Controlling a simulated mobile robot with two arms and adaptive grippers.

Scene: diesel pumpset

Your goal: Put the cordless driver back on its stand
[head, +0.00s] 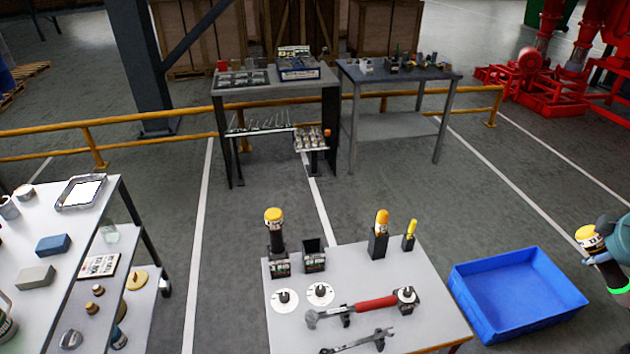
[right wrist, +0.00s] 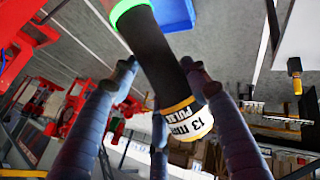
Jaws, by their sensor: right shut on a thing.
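The cordless driver (head: 590,240) is at the right edge of the head view, with a yellow end, a white label and a green ring. My right gripper (head: 597,257) is shut on it, off the table and right of the blue bin. The right wrist view shows the driver's dark body (right wrist: 165,60) and its label reading "13 mm" between the fingers. An empty black stand (head: 314,257) is on the grey table. Beside it, a similar yellow-topped driver (head: 275,230) stands upright in another stand (head: 279,266). My left gripper is out of view.
The table (head: 290,330) also holds a red-handled wrench (head: 375,303), a smaller wrench (head: 360,341), round white dials (head: 320,293) and yellow-handled tools (head: 380,232). A blue bin (head: 518,295) sits between the table and my right gripper. A left bench (head: 90,215) holds blocks.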

